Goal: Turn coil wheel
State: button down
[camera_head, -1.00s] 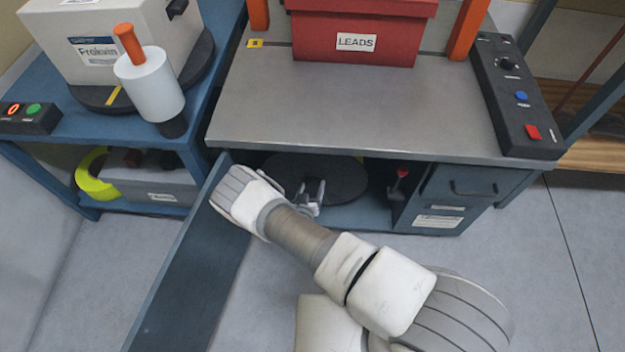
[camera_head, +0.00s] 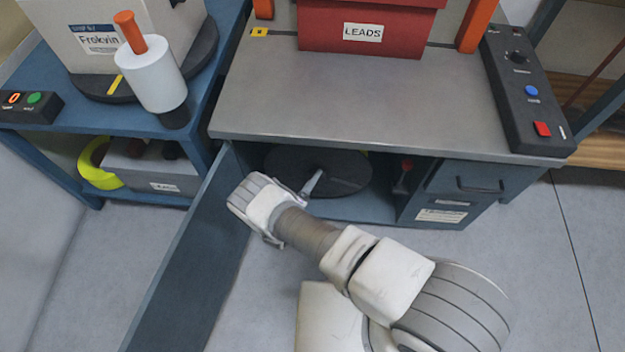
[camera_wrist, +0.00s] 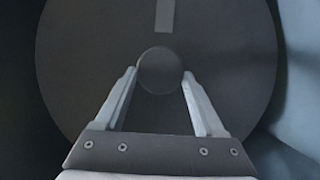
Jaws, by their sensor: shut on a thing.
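The coil wheel (camera_head: 350,180) is a dark round disc inside the open cabinet under the grey bench. In the wrist view the wheel (camera_wrist: 90,60) fills most of the picture, with a pale grey mark near its top and a round dark knob (camera_wrist: 160,70) at its middle. My gripper (camera_wrist: 159,74) has one finger on each side of the knob and is shut on it. In the head view my gripper (camera_head: 313,184) reaches into the cabinet in front of the wheel; my wrist hides part of the gripper.
The open cabinet door (camera_head: 190,250) stands close to the left of my arm. A red lever (camera_head: 403,178) is right of the wheel, beside a drawer (camera_head: 470,180). The bench top (camera_head: 370,105) is overhead, carrying a red LEADS box (camera_head: 370,25). Free floor lies at right.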

jog(key=shift+a+f+n+t+h, duration=0.1)
jog(key=shift+f+n+t+h, duration=0.15)
jog(key=shift+n, duration=0.65)
jog(key=shift+n+t+h, duration=0.15)
jog(key=shift+n+t, duration=0.2)
jog(key=shift+n, duration=0.55)
jog(key=shift+w, duration=0.1)
grip_release()
